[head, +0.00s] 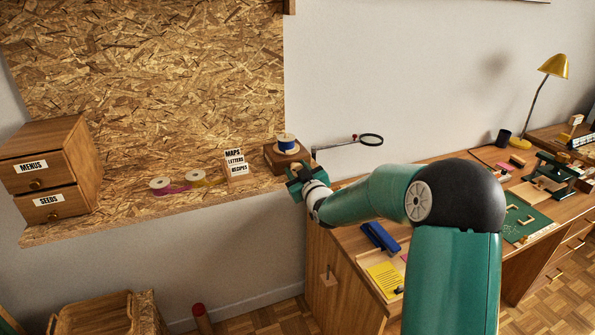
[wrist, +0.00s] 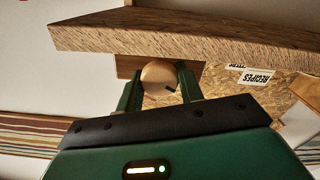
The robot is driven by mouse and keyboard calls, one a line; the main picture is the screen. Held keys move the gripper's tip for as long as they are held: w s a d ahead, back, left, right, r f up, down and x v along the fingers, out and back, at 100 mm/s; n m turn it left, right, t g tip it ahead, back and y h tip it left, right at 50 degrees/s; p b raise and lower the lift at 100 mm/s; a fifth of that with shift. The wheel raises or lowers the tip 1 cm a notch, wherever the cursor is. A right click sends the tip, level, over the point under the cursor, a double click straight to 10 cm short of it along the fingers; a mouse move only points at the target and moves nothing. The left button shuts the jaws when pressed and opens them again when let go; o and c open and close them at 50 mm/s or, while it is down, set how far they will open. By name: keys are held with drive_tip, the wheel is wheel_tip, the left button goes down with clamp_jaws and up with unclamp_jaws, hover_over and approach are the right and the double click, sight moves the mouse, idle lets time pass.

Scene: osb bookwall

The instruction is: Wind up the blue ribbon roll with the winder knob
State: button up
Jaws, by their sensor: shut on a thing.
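The blue ribbon roll (head: 287,142) sits upright on top of a brown wooden winder box (head: 283,158) at the right end of the shelf in the head view. My gripper (head: 297,174) is at the front right of this box. In the wrist view my gripper (wrist: 160,82) has a finger on each side of a round light-wood winder knob (wrist: 157,74) and is shut on it. A small dark mark shows on the knob. The knob is hidden behind my gripper in the head view, and the roll does not show in the wrist view.
A sign stand (head: 236,164) with MAPS, LETTERS and RECIPES labels stands left of the box. Magenta (head: 161,184) and yellow (head: 196,177) ribbon rolls lie farther left, near a drawer cabinet (head: 50,165).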

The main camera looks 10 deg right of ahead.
drive_tip(key=shift+m, duration=0.3)
drive_tip(key=m, duration=0.4)
drive_tip(key=shift+d+m, duration=0.1)
drive_tip(key=shift+m, duration=2.8)
drive_tip(key=o, duration=1)
drive_tip(key=shift+f, duration=0.15)
drive_tip(key=shift+s+f, duration=0.1)
drive_tip(key=shift+s, duration=0.05)
